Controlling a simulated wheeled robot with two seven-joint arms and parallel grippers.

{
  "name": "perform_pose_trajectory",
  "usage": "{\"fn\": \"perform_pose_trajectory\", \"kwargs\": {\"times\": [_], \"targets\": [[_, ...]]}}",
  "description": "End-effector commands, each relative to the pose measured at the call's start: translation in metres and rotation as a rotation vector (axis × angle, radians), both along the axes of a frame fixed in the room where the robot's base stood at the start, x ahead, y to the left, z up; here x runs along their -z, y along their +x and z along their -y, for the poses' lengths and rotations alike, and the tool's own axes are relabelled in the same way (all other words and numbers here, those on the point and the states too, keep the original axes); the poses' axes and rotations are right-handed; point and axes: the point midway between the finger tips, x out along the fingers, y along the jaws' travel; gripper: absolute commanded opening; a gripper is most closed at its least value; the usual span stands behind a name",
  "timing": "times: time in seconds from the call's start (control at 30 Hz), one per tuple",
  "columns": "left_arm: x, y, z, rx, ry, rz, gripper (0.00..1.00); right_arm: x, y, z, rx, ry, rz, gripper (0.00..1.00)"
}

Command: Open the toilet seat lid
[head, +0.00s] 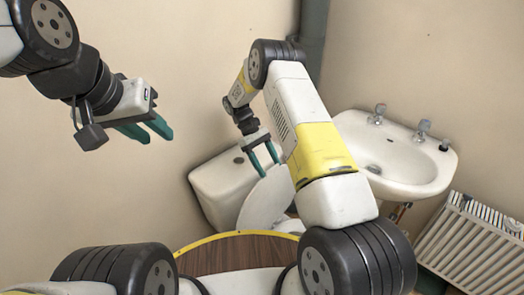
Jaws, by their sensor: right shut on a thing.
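The toilet stands at the back, with its white cistern (212,190) against the wall. The toilet lid (266,203) is a pale oval, tilted up in front of the cistern. My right gripper (269,168) is at the lid's upper edge, shut on it. The exact contact is small and hard to see. My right forearm hides the lid's right side and much of the bowl (290,226). My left gripper (148,132) is raised in the air at the left, with its teal fingers apart and empty, away from the toilet.
A white washbasin (395,160) with two taps is on the wall right of my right arm. A white radiator (475,245) stands at the lower right. A dark pipe (314,35) runs up the corner. The space before the left wall is free.

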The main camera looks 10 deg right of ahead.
Motion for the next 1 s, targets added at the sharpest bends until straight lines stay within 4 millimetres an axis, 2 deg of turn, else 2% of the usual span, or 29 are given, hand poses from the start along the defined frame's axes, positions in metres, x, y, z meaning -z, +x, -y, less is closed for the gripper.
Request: {"fn": "perform_pose_trajectory", "kwargs": {"times": [0.03, 0.2, 0.23, 0.3, 0.33, 0.67, 1.0], "targets": [[0.000, 0.000, 0.000, 0.000, 0.000, 0.000, 0.34, 0.006, -0.002, -0.003, 0.000, 0.008, 0.000, 0.00], [0.000, 0.000, 0.000, 0.000, 0.000, 0.000, 0.34, 0.006, -0.002, -0.003, 0.001, 0.008, -0.001, 0.00], [0.000, 0.000, 0.000, 0.000, 0.000, 0.000, 0.34, 0.006, -0.002, -0.003, 0.001, 0.008, -0.001, 0.69], [0.000, 0.000, 0.000, 0.000, 0.000, 0.000, 0.34, 0.006, -0.002, -0.002, 0.000, 0.007, -0.002, 0.83], [0.000, 0.000, 0.000, 0.000, 0.000, 0.000, 0.34, 0.005, -0.002, -0.002, 0.000, 0.006, -0.001, 0.85], [0.000, 0.000, 0.000, 0.000, 0.000, 0.000, 0.34, 0.001, 0.001, -0.002, 0.000, 0.004, 0.003, 0.85], [0.000, 0.000, 0.000, 0.000, 0.000, 0.000, 0.34, -0.037, 0.027, -0.023, -0.001, 0.006, 0.004, 0.85]]}}
